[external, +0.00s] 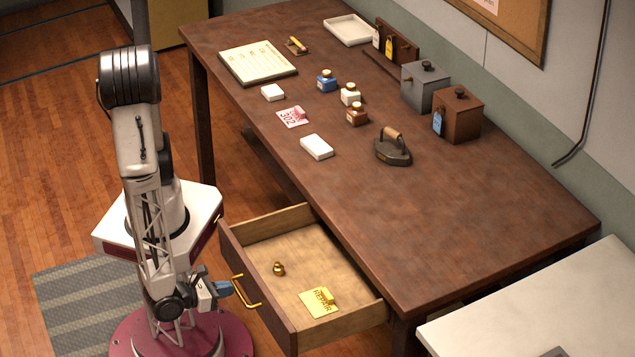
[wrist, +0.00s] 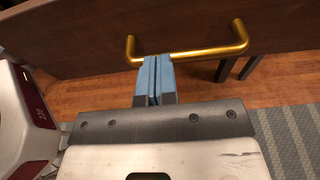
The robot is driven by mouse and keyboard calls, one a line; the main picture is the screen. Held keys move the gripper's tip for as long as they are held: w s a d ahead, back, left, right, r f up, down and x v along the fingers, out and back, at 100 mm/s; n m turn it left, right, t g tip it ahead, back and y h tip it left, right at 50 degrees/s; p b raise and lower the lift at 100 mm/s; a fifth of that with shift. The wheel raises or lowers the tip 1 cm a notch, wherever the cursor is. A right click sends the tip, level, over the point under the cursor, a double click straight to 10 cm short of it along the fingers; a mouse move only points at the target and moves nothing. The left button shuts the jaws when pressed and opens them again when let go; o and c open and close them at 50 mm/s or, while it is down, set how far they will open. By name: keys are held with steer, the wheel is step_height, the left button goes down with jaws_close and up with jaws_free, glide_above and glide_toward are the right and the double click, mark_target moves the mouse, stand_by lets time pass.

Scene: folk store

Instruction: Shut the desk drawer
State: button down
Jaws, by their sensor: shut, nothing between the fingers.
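The desk drawer (external: 354,325) is pulled well out from the front of the brown wooden desk (external: 430,235). Inside it lie a small brass weight (external: 279,268) and a yellow repair tag (external: 318,302). The drawer front has a brass bar handle (external: 243,290), which also shows in the wrist view (wrist: 195,54). My gripper (external: 223,289) is shut and empty, just in front of the drawer front by the handle. In the wrist view my blue fingertips (wrist: 154,62) are at the left part of the handle bar. I cannot tell whether they touch it.
The desktop holds a ledger (external: 258,63), ink bottles (external: 350,94), an iron (external: 393,148), a white block (external: 316,147) and boxes (external: 458,115). A pale table (external: 540,310) stands right of the drawer. Wooden floor (external: 60,180) lies open on the left.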

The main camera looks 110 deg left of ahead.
steer(key=shift+w+a, duration=0.1)
glide_above(319, 273)
steer(key=s, duration=0.2)
steer(key=shift+w+d, duration=0.2)
steer(key=shift+d, duration=0.2)
steer(key=shift+x, duration=0.9)
steer(key=shift+w+r, duration=0.2)
steer(key=shift+r, duration=0.1)
steer(key=shift+d, duration=0.2)
steer(key=shift+s+v, duration=0.25)
steer(key=shift+v, duration=7)
steer(key=shift+a+f, duration=0.15)
steer(key=shift+f, duration=0.05)
